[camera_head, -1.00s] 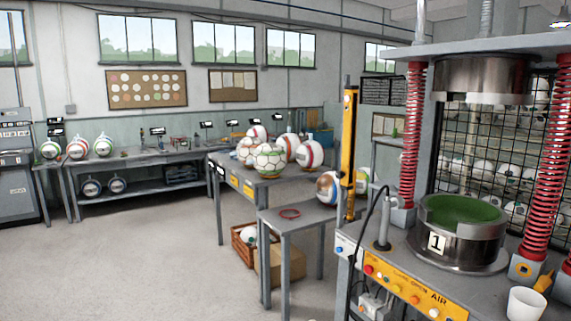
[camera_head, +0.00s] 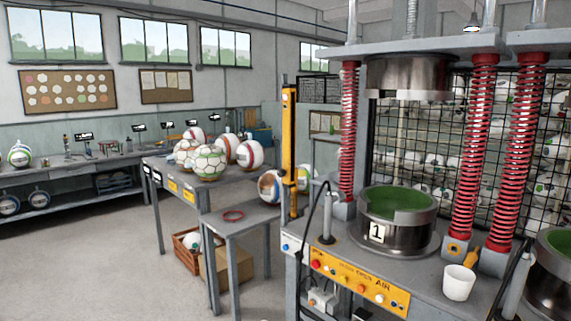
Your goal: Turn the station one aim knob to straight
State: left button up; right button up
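Station one's press stands at the right, marked by a white plate with a 1 (camera_head: 376,232) on its round metal lower mould (camera_head: 400,240), which has a green inside. Its upper mould (camera_head: 408,78) hangs above, with a gap between them. On the bench front below is a yellow control panel (camera_head: 348,275) reading AIR, with a red knob (camera_head: 316,264) and several small orange and blue controls. Which of these is the aim knob, and how it points, is too small to tell. Neither of my grippers is in view.
A white cup (camera_head: 458,282) stands on the press bench near red springs (camera_head: 471,150). A yellow post (camera_head: 289,150) rises at the bench's left. A small table with a red ring (camera_head: 233,216) and a table of balls (camera_head: 206,162) stand left. The left floor is clear.

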aim_at(281, 173)
jog(key=i+j, duration=0.25)
jog(key=i+j+z, duration=0.1)
jog(key=j, duration=0.35)
jog(key=i+j+z, duration=0.1)
jog(key=i+j, duration=0.25)
